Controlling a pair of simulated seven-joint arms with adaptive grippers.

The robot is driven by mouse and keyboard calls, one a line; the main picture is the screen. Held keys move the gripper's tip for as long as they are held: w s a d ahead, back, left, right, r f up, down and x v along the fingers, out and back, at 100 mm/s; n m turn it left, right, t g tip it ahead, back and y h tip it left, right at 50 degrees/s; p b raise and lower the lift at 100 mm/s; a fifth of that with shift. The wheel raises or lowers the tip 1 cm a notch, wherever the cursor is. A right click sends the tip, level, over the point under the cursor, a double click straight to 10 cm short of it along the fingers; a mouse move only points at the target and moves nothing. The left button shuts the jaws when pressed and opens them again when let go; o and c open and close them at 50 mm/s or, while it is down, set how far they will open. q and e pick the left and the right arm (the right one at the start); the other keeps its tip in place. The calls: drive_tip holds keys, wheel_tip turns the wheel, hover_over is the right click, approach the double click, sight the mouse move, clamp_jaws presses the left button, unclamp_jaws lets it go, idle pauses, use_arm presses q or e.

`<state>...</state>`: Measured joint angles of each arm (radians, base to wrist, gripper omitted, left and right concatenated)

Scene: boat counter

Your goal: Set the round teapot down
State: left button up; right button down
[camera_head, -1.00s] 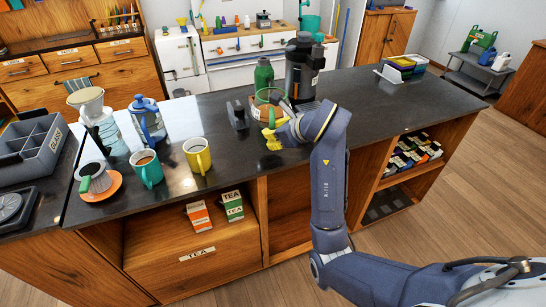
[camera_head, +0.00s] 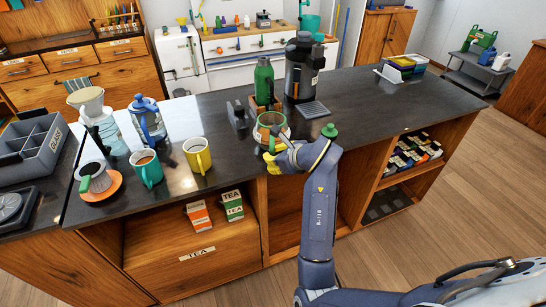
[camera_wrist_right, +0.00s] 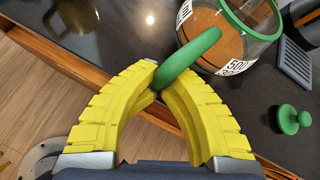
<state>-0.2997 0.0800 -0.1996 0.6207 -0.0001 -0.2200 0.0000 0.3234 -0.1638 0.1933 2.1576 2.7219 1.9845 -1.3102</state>
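The round teapot (camera_head: 271,136) is clear glass with a green rim, a green handle and brown tea inside. It is near the counter's front edge. In the right wrist view the teapot (camera_wrist_right: 228,38) is at the top right, partly cut off. My right gripper (camera_head: 275,160) is at its handle; in the wrist view the yellow fingers (camera_wrist_right: 158,92) close around the green handle (camera_wrist_right: 188,58). The teapot's base is hidden, so I cannot tell whether it touches the counter. My left gripper is not in view.
A green lid-like piece with a knob (camera_head: 330,131) lies on the dark counter (camera_head: 370,112) to the right. A green flask (camera_head: 264,82), a dark dispenser (camera_head: 303,70) and a dark stand (camera_head: 237,115) are behind. Yellow (camera_head: 197,154) and teal (camera_head: 148,168) mugs stand left.

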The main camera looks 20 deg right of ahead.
drive_tip(key=c, duration=1.5)
unclamp_jaws()
drive_tip(key=shift+c, duration=0.2)
drive_tip(key=shift+s, duration=0.1)
